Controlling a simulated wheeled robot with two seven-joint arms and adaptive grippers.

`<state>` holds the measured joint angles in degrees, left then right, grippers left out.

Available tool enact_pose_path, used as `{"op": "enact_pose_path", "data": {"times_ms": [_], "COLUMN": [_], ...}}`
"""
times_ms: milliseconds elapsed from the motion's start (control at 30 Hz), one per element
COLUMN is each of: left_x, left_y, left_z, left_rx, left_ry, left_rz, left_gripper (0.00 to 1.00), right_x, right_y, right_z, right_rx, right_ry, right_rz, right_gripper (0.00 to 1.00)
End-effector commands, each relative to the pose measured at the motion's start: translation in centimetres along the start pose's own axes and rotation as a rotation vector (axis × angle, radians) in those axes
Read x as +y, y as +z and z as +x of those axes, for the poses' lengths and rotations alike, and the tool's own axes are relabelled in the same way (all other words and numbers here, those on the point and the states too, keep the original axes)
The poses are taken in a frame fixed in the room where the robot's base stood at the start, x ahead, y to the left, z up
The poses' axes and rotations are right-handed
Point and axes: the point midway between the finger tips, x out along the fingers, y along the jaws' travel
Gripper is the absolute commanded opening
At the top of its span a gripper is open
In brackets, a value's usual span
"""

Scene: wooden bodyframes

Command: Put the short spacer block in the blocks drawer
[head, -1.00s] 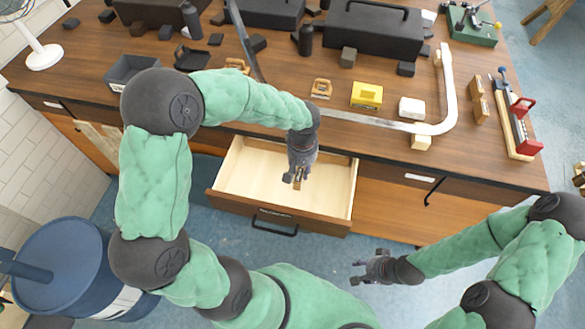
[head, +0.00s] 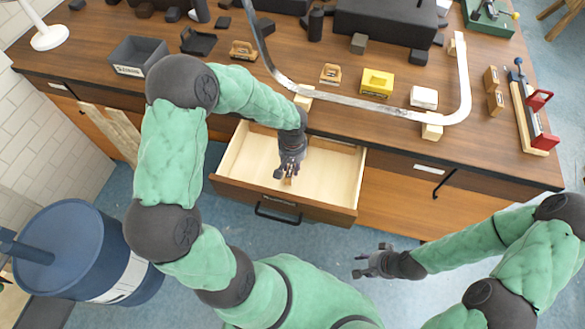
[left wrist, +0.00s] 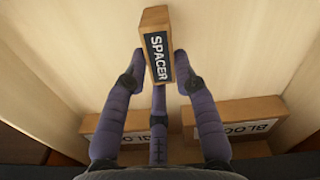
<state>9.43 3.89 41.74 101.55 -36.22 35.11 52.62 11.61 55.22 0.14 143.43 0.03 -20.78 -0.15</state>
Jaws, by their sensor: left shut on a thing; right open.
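The short spacer block (left wrist: 155,45) is a small wooden block with a dark label reading SPACER. My left gripper (head: 288,174) is shut on it, with fingers on both sides in the left wrist view (left wrist: 176,65). In the head view only a small bit of the block (head: 288,181) shows below the fingers. The blocks drawer (head: 335,176) is pulled open, with a pale inside. My left gripper is over its front half. I cannot tell whether the block touches the drawer floor. My right gripper (head: 368,264) is open and empty, in front of the cabinet.
Two wooden pieces with partly hidden labels, left (left wrist: 100,125) and right (left wrist: 250,112), show near the gripper in the left wrist view. The worktop (head: 200,75) above holds a curved metal strip (head: 385,108), a grey bin (head: 137,57) and a yellow box (head: 376,83). The drawer's right side looks clear.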

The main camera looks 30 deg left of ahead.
Motion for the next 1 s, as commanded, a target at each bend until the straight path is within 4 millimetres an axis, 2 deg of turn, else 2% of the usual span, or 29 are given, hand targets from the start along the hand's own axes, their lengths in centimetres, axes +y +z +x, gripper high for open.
{"op": "enact_pose_path", "data": {"times_ms": [33,100,500,533,600,1000], "left_x": [-0.01,0.02,0.04,0.04,0.04,0.03], "left_y": [0.00,-0.06,-0.04,-0.03,-0.03,-0.02], "left_z": [0.98,1.46,1.82,1.77,1.71,1.46], "left_rx": [-0.001,0.001,0.001,0.001,0.001,0.001], "left_ry": [0.000,0.001,0.001,0.001,0.001,0.001], "left_rz": [-0.001,0.000,0.000,0.000,0.000,0.000], "left_gripper": [0.00,0.00,0.00,0.34,0.52,0.52], "right_x": [0.16,0.20,0.31,0.29,0.27,0.18], "right_y": [-0.02,-0.02,-0.04,-0.03,-0.02,-0.02], "right_z": [0.44,0.55,0.86,0.81,0.75,0.50], "right_rx": [0.000,0.000,0.000,0.000,0.000,0.000], "right_ry": [0.000,0.000,0.000,0.000,0.000,0.000], "right_rz": [0.000,0.000,0.000,0.000,0.000,0.000], "right_gripper": [0.44,0.44,0.44,0.44,0.44,0.44]}}
